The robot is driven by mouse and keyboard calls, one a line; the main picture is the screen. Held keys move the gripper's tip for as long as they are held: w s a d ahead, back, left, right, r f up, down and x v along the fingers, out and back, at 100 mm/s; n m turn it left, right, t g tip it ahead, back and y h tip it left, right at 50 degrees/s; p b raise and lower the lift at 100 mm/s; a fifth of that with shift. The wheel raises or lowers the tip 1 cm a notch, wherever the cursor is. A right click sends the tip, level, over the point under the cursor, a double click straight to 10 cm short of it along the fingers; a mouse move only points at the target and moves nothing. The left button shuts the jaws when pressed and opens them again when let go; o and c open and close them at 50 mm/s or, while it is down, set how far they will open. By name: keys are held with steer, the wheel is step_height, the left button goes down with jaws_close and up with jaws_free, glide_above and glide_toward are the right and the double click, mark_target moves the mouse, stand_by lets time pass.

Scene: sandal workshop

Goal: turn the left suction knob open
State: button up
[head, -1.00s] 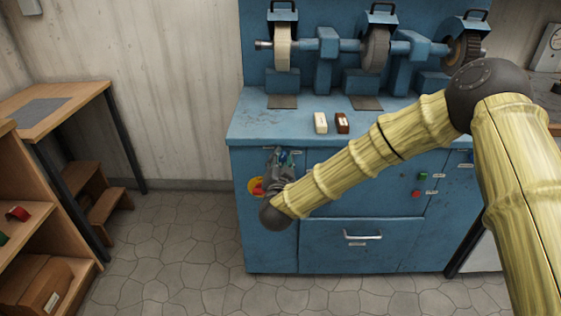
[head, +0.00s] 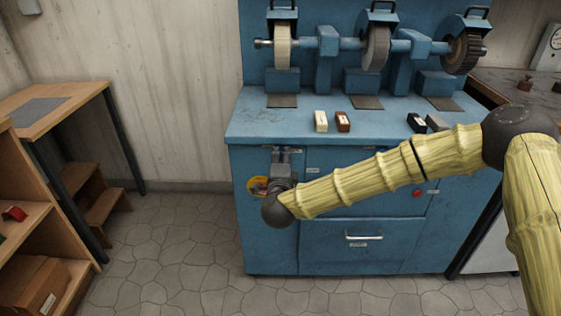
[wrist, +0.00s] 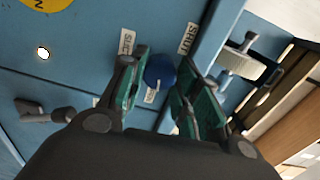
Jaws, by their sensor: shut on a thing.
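The blue knob (wrist: 160,72) with a pale pointer line sits on the blue cabinet front (wrist: 80,55) in the wrist view. My gripper (wrist: 158,80) has its green-padded fingers on either side of it and is shut on it. In the head view my gripper (head: 282,158) is at the upper left of the blue cabinet (head: 400,235) and hides the knob.
A yellow disc (head: 256,186) is left of my gripper. A dark handle (wrist: 45,111) and a pale ribbed wheel (wrist: 228,63) flank the knob area. Small blocks (head: 332,121) lie on the bench top. A drawer handle (head: 363,238) is lower down.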

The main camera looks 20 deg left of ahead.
steer(key=shift+d+m, duration=0.1)
steer(key=shift+m, duration=0.9)
steer(key=o, duration=1)
steer(key=v, duration=1.2)
